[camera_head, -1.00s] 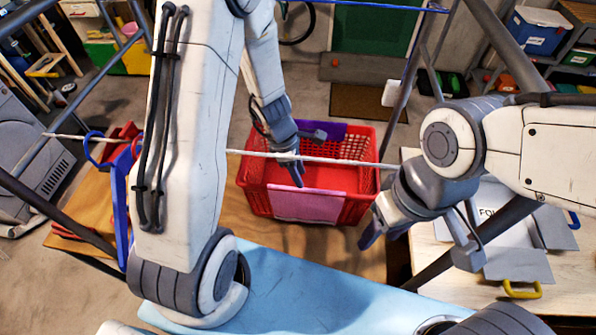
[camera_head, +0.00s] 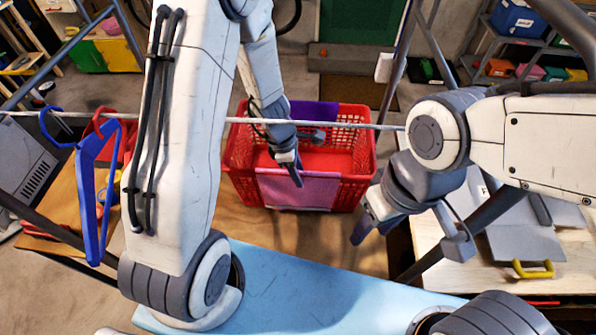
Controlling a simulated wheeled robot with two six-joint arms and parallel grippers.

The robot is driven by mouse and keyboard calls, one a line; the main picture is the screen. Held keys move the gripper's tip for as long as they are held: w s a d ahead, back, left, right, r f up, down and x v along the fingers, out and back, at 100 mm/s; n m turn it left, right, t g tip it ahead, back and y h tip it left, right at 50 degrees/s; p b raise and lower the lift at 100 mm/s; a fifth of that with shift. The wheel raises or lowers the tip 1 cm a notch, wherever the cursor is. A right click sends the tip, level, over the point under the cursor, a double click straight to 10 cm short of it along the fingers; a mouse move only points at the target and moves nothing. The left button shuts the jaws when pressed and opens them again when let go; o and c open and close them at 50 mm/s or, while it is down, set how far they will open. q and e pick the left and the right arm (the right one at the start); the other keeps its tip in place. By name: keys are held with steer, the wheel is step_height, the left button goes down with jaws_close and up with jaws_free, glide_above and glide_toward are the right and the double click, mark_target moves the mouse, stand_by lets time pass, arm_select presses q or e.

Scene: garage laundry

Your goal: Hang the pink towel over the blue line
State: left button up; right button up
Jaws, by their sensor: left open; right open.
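The pink towel (camera_head: 318,190) hangs over the near rim of the red basket (camera_head: 362,165), its flap down the outside. My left gripper (camera_head: 295,175) is open, pointing down at the towel's upper edge and partly covering it; I cannot tell whether it touches. My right gripper (camera_head: 368,222) is open and empty, to the right of the basket's near right corner, clear of the towel. The line in view (camera_head: 345,125) looks white and crosses above the basket, partly behind my arms. No blue line shows in this view.
A purple cloth (camera_head: 313,111) lies over the basket's far rim. Blue (camera_head: 88,190) and red (camera_head: 125,135) hangers hang from the white line at left. A light blue board (camera_head: 300,290) spans the front. A table with a grey box (camera_head: 515,245) stands at right.

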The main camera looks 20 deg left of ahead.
arm_select(q)
jaws_close()
steer(key=shift+r, duration=0.1)
arm_select(e)
steer(key=shift+r, duration=0.15)
arm_select(q)
step_height(320, 180, up, 9)
steer(key=p, duration=0.8)
steer(key=shift+p, duration=0.4)
arm_select(e)
step_height(320, 180, up, 8)
steer(key=shift+r, duration=0.25)
